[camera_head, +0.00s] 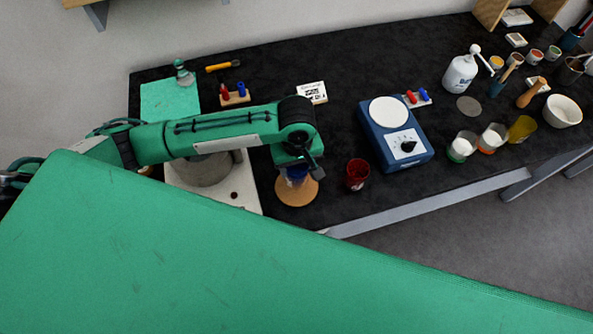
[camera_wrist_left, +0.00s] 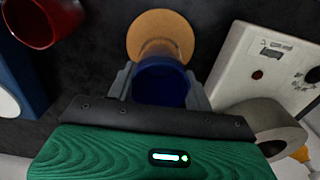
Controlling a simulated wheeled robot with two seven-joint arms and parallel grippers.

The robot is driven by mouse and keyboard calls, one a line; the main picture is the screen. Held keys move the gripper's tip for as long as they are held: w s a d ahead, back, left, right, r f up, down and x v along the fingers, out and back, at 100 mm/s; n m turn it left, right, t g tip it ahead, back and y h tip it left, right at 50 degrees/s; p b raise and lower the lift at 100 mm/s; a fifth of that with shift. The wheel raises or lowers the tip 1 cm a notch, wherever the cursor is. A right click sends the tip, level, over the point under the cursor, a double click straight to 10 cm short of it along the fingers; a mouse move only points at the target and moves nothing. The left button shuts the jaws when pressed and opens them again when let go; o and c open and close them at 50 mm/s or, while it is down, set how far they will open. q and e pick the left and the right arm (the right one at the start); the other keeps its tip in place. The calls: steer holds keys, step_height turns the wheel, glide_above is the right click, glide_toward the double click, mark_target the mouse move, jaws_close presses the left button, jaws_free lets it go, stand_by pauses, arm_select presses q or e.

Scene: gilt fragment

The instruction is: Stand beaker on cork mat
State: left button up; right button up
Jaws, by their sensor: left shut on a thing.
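The round cork mat (camera_head: 297,193) lies near the front edge of the black bench; it also shows at the top of the left wrist view (camera_wrist_left: 160,19). My left gripper (camera_head: 298,170) is over the mat, pointing down. It is shut on a beaker with blue contents (camera_head: 296,175); the left wrist view shows the beaker (camera_wrist_left: 161,85) between the two fingers. The beaker looks upright above the mat. Whether its base touches the cork I cannot tell. My right gripper is not in view.
A red cup (camera_head: 357,174) stands close to the right of the mat. A blue hotplate (camera_head: 412,148) is farther right. A white-based device (camera_head: 245,190) with a grey round part is just left of the mat. Cups and a white bottle (camera_head: 460,74) stand at the right.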

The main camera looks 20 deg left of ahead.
mark_target(296, 173)
arm_select(q)
step_height(296, 173, down, 4)
steer(key=shift+r+p, duration=0.25)
steer(key=shift+p, duration=0.1)
steer(key=shift+f, duration=0.2)
steer(key=shift+f, duration=0.1)
steer(key=o, duration=1)
steer(key=shift+o, duration=0.2)
step_height(296, 173, up, 12)
steer(key=b, duration=0.2)
steer(key=shift+b, duration=0.3)
steer(key=shift+s, duration=0.1)
